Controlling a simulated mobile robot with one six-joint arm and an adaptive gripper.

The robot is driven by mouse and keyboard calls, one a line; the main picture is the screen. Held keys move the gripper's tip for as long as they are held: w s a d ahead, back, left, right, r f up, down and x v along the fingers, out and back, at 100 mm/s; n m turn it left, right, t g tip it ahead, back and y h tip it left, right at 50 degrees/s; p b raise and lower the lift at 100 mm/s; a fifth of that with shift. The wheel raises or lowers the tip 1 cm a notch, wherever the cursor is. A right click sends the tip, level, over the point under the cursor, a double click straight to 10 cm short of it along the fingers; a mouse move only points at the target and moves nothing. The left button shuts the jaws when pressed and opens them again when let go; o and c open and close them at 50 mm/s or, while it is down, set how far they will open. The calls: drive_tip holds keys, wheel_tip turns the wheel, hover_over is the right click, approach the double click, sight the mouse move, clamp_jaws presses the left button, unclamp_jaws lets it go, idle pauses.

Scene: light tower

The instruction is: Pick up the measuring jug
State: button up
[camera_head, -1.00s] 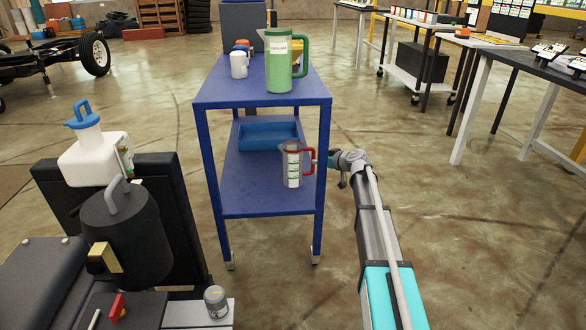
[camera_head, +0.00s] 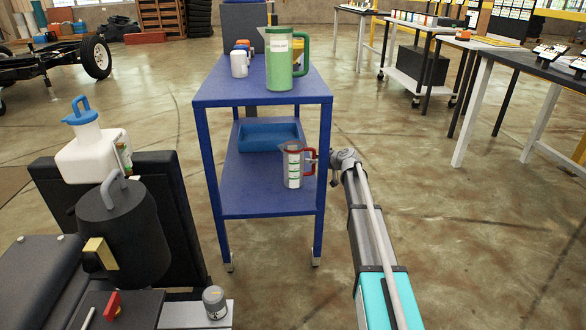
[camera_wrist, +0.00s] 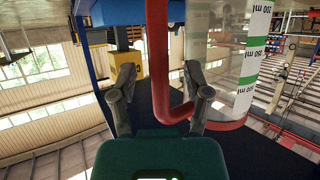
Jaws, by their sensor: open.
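The measuring jug (camera_head: 292,168) is clear with a white scale label and a red handle. It stands upright on the lower shelf of the blue cart (camera_head: 240,190), near the right front leg. My gripper (camera_wrist: 160,78) is open. In the wrist view the jug's red handle (camera_wrist: 157,55) shows between the two spread fingers, and the jug's clear body (camera_wrist: 215,60) with its label is to the right. In the head view my arm reaches in from the right of the cart, and the cart leg partly hides the gripper and handle.
A green coolant jug (camera_head: 279,65) and a white bottle (camera_head: 239,63) stand on the cart's top shelf. A blue tray (camera_head: 268,137) lies behind the measuring jug. The cart's right front leg (camera_head: 321,190) is close to my gripper.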

drive_tip(key=shift+w, duration=0.1)
idle(0.5)
clamp_jaws()
